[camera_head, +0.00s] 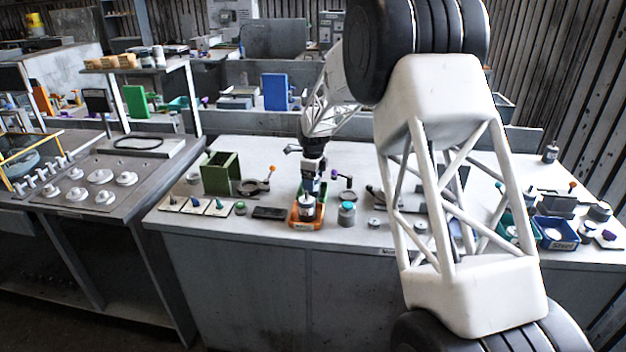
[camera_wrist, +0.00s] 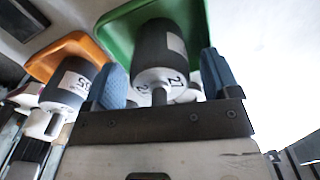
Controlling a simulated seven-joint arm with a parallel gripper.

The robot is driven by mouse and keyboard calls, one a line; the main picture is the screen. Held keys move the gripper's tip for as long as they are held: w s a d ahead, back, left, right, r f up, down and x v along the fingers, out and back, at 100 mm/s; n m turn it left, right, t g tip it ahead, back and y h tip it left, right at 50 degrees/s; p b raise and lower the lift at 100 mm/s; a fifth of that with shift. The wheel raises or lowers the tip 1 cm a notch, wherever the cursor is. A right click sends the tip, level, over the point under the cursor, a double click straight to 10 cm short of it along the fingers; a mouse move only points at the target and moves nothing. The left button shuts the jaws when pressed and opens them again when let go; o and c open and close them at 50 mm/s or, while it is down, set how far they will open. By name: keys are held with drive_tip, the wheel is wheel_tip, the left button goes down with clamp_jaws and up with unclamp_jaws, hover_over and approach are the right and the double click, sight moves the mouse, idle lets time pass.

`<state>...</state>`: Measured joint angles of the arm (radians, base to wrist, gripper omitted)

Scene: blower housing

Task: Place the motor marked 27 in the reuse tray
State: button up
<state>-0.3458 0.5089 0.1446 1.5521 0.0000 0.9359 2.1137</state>
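The motor marked 27 (camera_wrist: 162,60) is a dark cylinder with a white end face and a shaft toward the wrist camera. It is between the blue fingers of my gripper (camera_wrist: 160,78). The left finger looks close against it; whether both fingers press on it I cannot tell. A green tray (camera_wrist: 118,32) lies beyond the motor; whether the motor rests in it is unclear. In the head view my gripper (camera_head: 312,180) is just behind an orange tray (camera_head: 296,217), and motor 27 is not clearly visible. No tray label is readable as reuse.
A motor marked 65 (camera_wrist: 68,85) stands in the orange tray, close to the left finger. A green box (camera_head: 220,172) and small cards with parts stand to the left on the bench. A teal-topped jar (camera_head: 347,214) is to the right. A blue bin (camera_head: 556,233) is far right.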

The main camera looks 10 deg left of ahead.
wheel_tip(320, 180, up, 12)
drive_tip(key=shift+r, duration=0.1)
idle(0.9)
idle(0.7)
drive_tip(key=s+d+r+n+t, duration=0.1)
drive_tip(key=s+d+r+n, duration=0.5)
drive_tip(key=s+d, duration=0.55)
drive_tip(key=s+d+r+n, duration=0.3)
drive_tip(key=s+d+r, duration=0.5)
drive_tip(key=s, duration=0.6)
drive_tip(key=s+d+f+n, duration=0.2)
drive_tip(key=s+d+n, duration=0.1)
drive_tip(key=s, duration=0.8)
drive_tip(key=s+d+f+n+t, duration=0.1)
drive_tip(key=s+d+f+n, duration=0.2)
drive_tip(key=s, duration=0.8)
drive_tip(key=s+d+f+n, duration=0.2)
drive_tip(key=s+d+n, duration=0.3)
drive_tip(key=s, duration=0.6)
drive_tip(key=shift+s+d+f+t, duration=0.15)
drive_tip(key=shift+s+d+t, duration=0.15)
drive_tip(key=shift+d, duration=0.6)
